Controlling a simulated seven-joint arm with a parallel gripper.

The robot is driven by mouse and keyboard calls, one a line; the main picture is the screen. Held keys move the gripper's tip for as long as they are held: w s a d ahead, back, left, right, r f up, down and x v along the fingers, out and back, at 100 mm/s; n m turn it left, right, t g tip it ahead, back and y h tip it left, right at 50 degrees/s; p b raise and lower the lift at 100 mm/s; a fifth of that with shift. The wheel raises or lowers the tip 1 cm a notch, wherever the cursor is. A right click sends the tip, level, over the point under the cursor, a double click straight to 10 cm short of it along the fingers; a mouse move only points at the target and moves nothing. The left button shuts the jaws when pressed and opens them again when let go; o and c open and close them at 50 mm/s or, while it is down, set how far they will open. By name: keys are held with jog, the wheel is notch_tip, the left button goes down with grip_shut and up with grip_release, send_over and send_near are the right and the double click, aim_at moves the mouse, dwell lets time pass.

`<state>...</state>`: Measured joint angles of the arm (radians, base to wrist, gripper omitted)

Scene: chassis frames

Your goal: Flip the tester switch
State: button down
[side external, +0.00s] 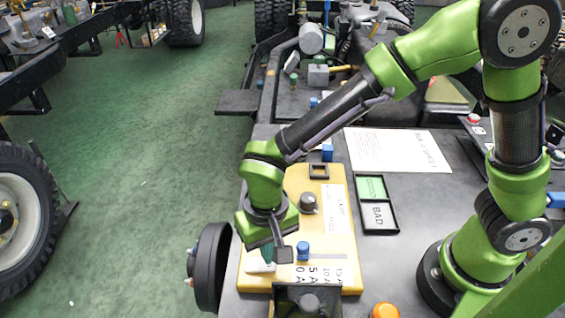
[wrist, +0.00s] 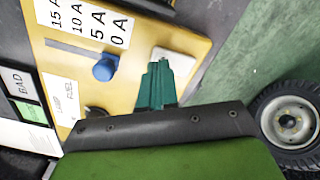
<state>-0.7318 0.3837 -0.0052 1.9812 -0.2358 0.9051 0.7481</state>
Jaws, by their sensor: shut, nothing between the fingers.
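The yellow tester (side external: 325,225) lies on the dark grey surface; it also shows in the wrist view (wrist: 140,20). A white switch (wrist: 178,66) sits near its edge in the wrist view and is partly hidden by my fingers. In the side view, the white switch (side external: 256,268) is at the tester's lower left. My gripper (side external: 268,258) points down over it, shut and empty. Its teal fingertips (wrist: 160,66) overlap the switch in the wrist view; I cannot tell whether they touch it. Which way the switch is tilted is unclear.
A blue slider knob (side external: 303,250) stands beside the switch, near the ampere labels. A dark round knob (side external: 308,202) is farther back on the tester. A GOOD/BAD tray (side external: 380,233) and a paper sheet (side external: 398,150) lie to the right. An orange button (side external: 385,311) is in front.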

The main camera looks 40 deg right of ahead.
jog(key=shift+f, duration=1)
dwell(0.7)
jog(key=shift+r, duration=3.55)
jog(key=shift+s+f+n, duration=0.1)
jog(key=shift+f+n, duration=0.05)
jog(key=shift+n, duration=0.25)
jog(key=s+d+r+t, duration=0.1)
jog(key=d+r+t, duration=0.1)
jog(key=d+r, duration=0.2)
jog(key=s+d+r+m+t+y, duration=0.1)
jog(key=d+r, duration=0.4)
jog(key=d, duration=0.5)
jog(key=s+d+r+t+y, duration=0.1)
jog(key=d+r+t, duration=0.3)
jog(key=d, duration=0.4)
jog(key=shift+s+r+m, duration=0.3)
jog(key=shift+s+m, duration=0.1)
jog(key=shift+s, duration=0.35)
